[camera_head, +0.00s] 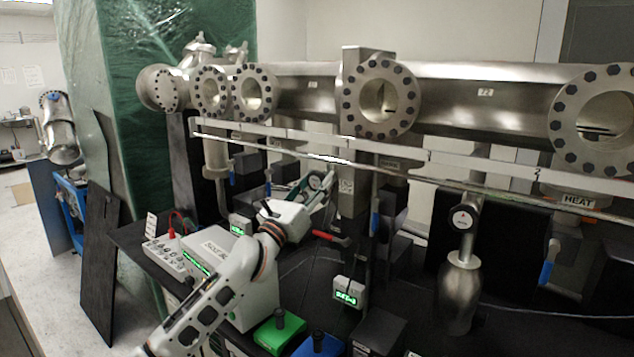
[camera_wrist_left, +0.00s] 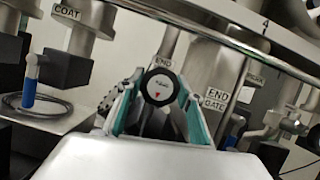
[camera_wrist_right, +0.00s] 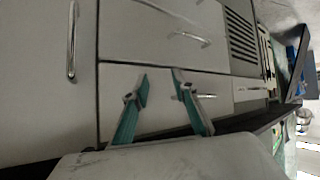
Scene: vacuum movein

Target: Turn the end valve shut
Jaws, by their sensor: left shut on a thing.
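The end valve (camera_wrist_left: 160,86) shows in the left wrist view as a round black knob with a white face and a small red mark. Its pipe rises behind it with an END label (camera_wrist_left: 163,63). My left gripper (camera_wrist_left: 157,98) has one finger on each side of the knob and is shut on it. In the head view my left gripper (camera_head: 316,190) reaches the valve under the long rail; the fingers partly hide the valve there. My right gripper (camera_wrist_right: 160,88) is open and empty in the right wrist view, in front of pale cabinet drawers. It is outside the head view.
An END GATE label (camera_wrist_left: 216,98) is right of the valve. A red-handled lever (camera_head: 330,238), a small green display (camera_head: 348,291) and a grey instrument box (camera_head: 225,255) are close to my left arm. Another dial valve (camera_head: 463,218) tops a steel bottle. Flanged pipework (camera_head: 430,85) runs above.

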